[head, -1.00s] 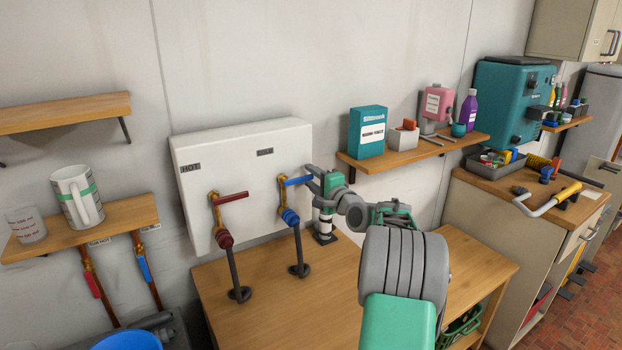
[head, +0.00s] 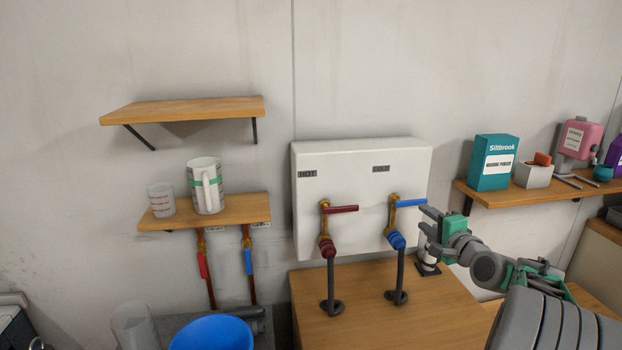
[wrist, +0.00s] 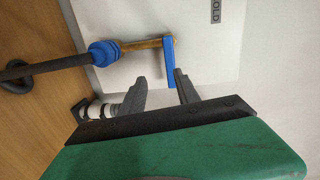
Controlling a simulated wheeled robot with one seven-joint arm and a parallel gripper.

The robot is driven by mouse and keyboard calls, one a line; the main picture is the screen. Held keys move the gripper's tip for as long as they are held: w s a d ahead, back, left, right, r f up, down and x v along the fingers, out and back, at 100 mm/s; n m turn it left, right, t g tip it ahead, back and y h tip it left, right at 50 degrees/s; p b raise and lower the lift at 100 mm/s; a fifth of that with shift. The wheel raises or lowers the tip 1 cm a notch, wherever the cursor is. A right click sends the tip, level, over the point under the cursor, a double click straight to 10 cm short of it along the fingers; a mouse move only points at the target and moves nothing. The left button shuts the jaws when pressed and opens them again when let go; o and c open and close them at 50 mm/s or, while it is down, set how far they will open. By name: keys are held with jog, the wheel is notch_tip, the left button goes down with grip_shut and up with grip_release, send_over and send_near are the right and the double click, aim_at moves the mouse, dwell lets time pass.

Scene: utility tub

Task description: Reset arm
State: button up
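My gripper (head: 426,221) is at the right of the blue cold valve lever (head: 411,203), close to its free end. In the wrist view the two grey fingers (wrist: 160,90) are apart, with a gap between them and nothing held. The blue lever (wrist: 169,62) reaches toward the right fingertip there; I cannot tell if they touch. My green and grey arm comes in from the lower right of the head view.
A white panel (head: 350,160) carries the red hot lever (head: 340,209) and the blue one. Hoses run down to the wooden counter (head: 365,318). A shelf with a mug (head: 206,186) hangs at left. A blue bowl (head: 212,333) stands lower left.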

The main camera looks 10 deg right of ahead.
jog(key=s+a+f+n+g+y, duration=0.1)
jog(key=s+a+f+n+g, duration=0.15)
jog(key=a, duration=0.45)
jog(key=s+a+f+n+g, duration=0.1)
jog(key=a+f+n+g, duration=0.1)
jog(key=a+n, duration=0.35)
jog(key=s+a+f+n+g+y, duration=0.1)
jog(key=a+f+g, duration=0.15)
jog(key=a, duration=0.65)
jog(key=s+a+f+n+g, duration=0.2)
jog(key=s+a+f, duration=0.1)
jog(key=s, duration=0.4)
jog(key=s+a+f+n+g+h, duration=0.1)
jog(key=s+a+f+n+g, duration=0.1)
jog(key=s, duration=0.6)
jog(key=s+a+f+n+g+h, duration=0.1)
jog(key=s+a+f+n+g, duration=0.1)
jog(key=s, duration=0.6)
jog(key=shift+a+f+n+g, duration=0.3)
jog(key=shift+a+f+n, duration=0.5)
jog(key=shift+a+n, duration=0.4)
